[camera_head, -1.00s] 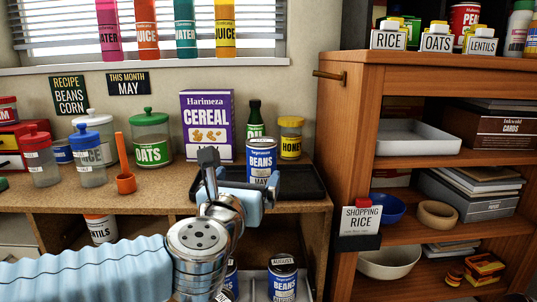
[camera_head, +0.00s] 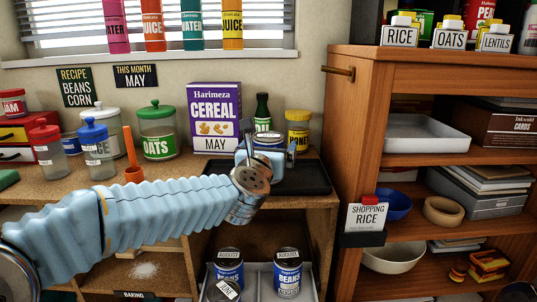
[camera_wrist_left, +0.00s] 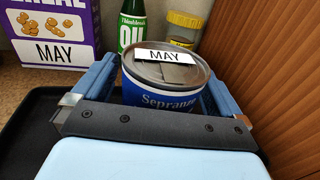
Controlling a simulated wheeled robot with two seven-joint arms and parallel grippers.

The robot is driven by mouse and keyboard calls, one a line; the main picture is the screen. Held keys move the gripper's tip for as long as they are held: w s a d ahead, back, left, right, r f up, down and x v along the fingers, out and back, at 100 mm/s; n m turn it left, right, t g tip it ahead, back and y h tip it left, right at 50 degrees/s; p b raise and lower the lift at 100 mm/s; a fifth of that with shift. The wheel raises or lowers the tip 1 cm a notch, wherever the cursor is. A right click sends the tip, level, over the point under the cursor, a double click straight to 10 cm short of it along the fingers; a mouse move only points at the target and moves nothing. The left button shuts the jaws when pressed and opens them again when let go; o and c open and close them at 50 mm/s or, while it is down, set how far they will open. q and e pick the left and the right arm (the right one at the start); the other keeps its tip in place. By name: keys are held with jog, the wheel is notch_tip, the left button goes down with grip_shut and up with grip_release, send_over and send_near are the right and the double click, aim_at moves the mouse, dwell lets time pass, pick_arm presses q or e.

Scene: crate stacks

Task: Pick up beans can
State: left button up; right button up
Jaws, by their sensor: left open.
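The blue beans can (camera_head: 268,139) with a grey lid stands on a black tray (camera_head: 310,182) on the counter, partly hidden by my gripper in the head view. In the left wrist view the can (camera_wrist_left: 165,98) is upright, with a MAY label on its lid. My left gripper (camera_head: 264,153) is open, with its two fingers on either side of the can, as the left wrist view (camera_wrist_left: 160,92) shows. Whether the fingers touch it cannot be told. My right gripper is not in view.
A purple cereal box (camera_head: 213,112), a green oil bottle (camera_head: 262,113) and a yellow-lidded honey jar (camera_head: 297,130) stand close behind the can. A wooden shelf (camera_head: 365,110) stands right.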

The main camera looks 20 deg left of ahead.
pick_arm(q)
jog(key=shift+w, duration=0.25)
jog(key=c, duration=1.4)
jog(key=shift+o, duration=0.2)
jog(key=shift+r, duration=0.1)
